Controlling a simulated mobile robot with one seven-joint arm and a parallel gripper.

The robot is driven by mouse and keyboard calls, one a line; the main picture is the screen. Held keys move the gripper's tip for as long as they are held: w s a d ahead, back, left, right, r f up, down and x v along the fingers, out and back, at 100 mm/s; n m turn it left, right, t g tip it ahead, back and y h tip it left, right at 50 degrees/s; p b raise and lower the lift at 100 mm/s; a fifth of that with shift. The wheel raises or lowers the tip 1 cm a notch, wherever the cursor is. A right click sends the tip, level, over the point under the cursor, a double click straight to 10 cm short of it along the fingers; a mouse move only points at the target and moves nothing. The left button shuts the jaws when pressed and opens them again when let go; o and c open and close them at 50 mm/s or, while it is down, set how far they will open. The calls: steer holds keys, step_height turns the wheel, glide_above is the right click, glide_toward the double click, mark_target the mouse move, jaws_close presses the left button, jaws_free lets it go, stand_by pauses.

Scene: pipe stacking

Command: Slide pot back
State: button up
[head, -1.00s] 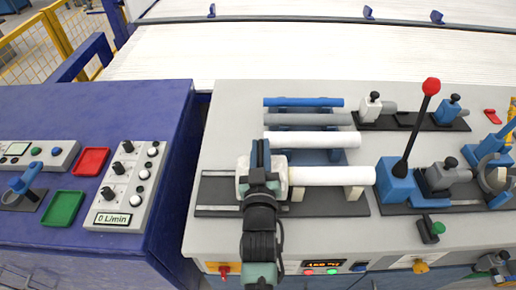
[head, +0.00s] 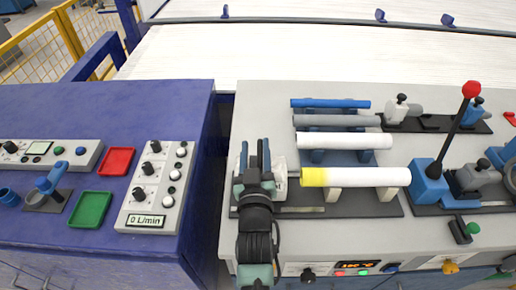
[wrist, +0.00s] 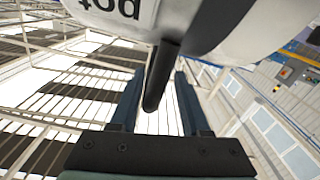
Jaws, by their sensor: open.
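The white pot (head: 279,163) sits on a dark rail (head: 300,211) at the left end of the grey bench, partly hidden by my gripper. In the wrist view the pot (wrist: 185,20) fills the top, with an upside-down "pot" label. A dark handle rod (wrist: 160,75) reaches from it between my fingers. My gripper (head: 256,153) is open at the pot; its two fingers also show on either side of the rod in the wrist view (wrist: 161,88).
Blue, grey and white pipes (head: 345,140) lie on a rack behind. A red-knobbed lever (head: 470,91) stands on a blue block to the right. A blue table (head: 60,110) with a control box (head: 155,188) and red and green trays is at the left.

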steer(key=shift+d, duration=0.2)
steer(key=shift+s, duration=0.1)
steer(key=shift+s, duration=0.3)
steer(key=s+b, duration=0.1)
steer(key=s, duration=1.1)
steer(key=shift+s, duration=0.1)
steer(key=w+r+m+t+p, duration=0.1)
steer(key=w+r+t, duration=0.1)
steer(key=r, duration=1.1)
steer(key=w+r+t+p, duration=0.2)
steer(key=w+r, duration=0.1)
steer(key=r, duration=1)
steer(key=s+r+t+p, duration=0.1)
steer(key=s+r, duration=0.4)
steer(key=r, duration=0.9)
steer(key=s+r+m+t+p, duration=0.1)
steer(key=s+r+t, duration=0.3)
steer(key=r, duration=1.1)
steer(key=shift+s+d, duration=0.3)
steer(key=shift+s, duration=0.7)
